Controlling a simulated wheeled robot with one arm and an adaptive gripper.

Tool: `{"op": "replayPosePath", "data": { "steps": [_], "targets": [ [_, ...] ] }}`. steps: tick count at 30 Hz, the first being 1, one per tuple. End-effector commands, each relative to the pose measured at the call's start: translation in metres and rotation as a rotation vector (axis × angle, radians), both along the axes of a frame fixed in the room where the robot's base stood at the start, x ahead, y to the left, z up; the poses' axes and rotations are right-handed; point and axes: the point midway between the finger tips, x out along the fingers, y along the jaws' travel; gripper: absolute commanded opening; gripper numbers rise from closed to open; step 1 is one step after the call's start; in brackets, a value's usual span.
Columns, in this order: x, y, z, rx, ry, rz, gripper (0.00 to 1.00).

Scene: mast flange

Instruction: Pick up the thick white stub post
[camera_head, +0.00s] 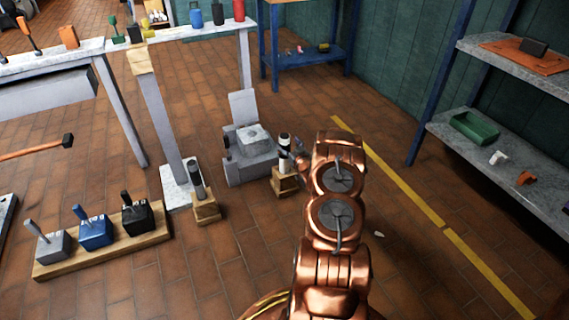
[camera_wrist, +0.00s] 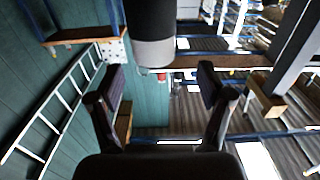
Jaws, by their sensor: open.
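The thick white stub post (camera_head: 284,160) stands upright on a small wooden block (camera_head: 285,181) in the head view, just left of my copper-coloured arm. It has a white body with dark bands and a dark top. In the wrist view a thick black and pale cylinder, apparently this post (camera_wrist: 153,50), shows at the top centre, sideways between the lines of my two fingers. My gripper (camera_wrist: 161,76) is open, and its fingers are not closed on the post. Depth between post and fingertips is hard to tell. In the head view my gripper is mostly hidden by the arm.
A thinner grey post (camera_head: 196,179) stands on another wooden block to the left. A wooden rack (camera_head: 105,245) holds grey, blue and black blocks. Shelves (camera_head: 500,170) stand at right; floor near them is clear.

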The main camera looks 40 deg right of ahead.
Motion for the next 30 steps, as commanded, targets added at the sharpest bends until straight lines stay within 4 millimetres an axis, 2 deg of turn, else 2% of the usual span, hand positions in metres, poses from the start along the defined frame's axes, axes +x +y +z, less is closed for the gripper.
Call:
{"op": "replayPosePath", "data": {
  "steps": [5,12,23,30],
  "targets": [
    [0.015,-0.009,-0.006,0.0,0.002,0.002,0.79],
    [0.038,-0.021,-0.005,-0.001,0.003,-0.001,0.79],
    [0.044,-0.023,-0.003,0.002,0.003,-0.001,0.79],
    [0.044,-0.023,-0.003,0.001,0.003,-0.001,0.56]
  ]
}}
